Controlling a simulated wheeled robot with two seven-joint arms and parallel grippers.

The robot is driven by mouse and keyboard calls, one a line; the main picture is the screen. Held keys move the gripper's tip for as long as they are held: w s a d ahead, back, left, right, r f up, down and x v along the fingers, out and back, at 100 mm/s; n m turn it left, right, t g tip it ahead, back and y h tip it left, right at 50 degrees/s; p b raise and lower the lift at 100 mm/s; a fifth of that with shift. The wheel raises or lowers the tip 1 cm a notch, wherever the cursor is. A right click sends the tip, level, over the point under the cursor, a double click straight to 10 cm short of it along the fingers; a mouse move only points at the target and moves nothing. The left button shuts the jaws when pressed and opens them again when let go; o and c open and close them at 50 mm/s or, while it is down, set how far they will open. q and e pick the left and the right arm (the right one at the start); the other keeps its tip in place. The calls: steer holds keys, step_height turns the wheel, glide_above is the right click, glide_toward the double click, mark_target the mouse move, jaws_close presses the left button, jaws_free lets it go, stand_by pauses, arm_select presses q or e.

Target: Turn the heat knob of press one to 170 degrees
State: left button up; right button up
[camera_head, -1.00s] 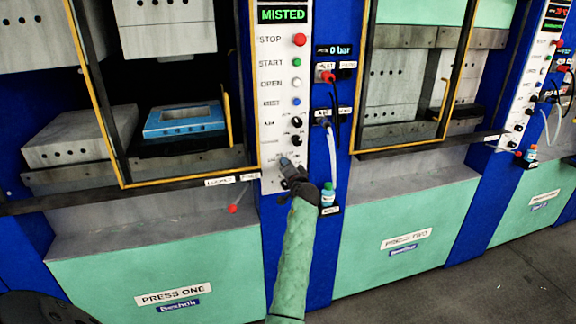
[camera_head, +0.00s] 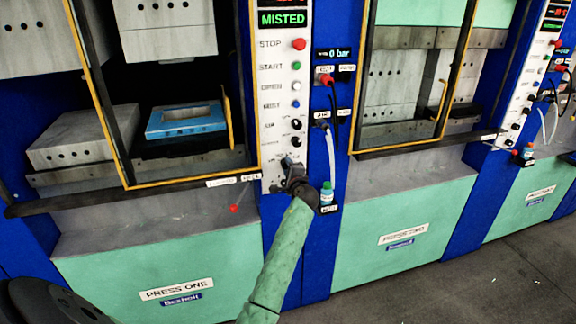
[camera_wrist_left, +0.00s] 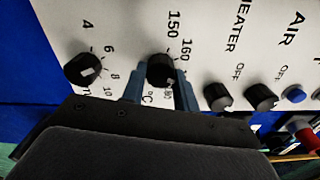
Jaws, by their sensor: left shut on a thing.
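In the left wrist view, the black heat knob (camera_wrist_left: 161,70) of press one sits on the white panel beside the marks 150 and 160 and a °C sign. Its pale pointer mark faces roughly right; the exact degree is partly hidden by a finger. My left gripper (camera_wrist_left: 159,88) is shut on this knob, one blue-grey finger on each side. In the head view my left gripper (camera_head: 289,167) is at the bottom of press one's control panel (camera_head: 269,100) and covers the knob. My right gripper is not in view.
Another knob (camera_wrist_left: 83,69) with a scale of 4 to 10 is left of the fingers. The heater knob (camera_wrist_left: 217,97) and air knob (camera_wrist_left: 262,97) are to the right. A small bottle (camera_head: 327,193) stands close right of my wrist.

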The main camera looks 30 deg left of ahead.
arm_select(q)
steer(key=shift+f+m, duration=0.1)
steer(key=shift+m, duration=0.3)
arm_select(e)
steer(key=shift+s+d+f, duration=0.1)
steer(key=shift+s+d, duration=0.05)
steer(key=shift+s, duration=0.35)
arm_select(q)
steer(key=o, duration=1)
steer(key=shift+b+v, duration=1.55)
steer(key=shift+v, duration=2.35)
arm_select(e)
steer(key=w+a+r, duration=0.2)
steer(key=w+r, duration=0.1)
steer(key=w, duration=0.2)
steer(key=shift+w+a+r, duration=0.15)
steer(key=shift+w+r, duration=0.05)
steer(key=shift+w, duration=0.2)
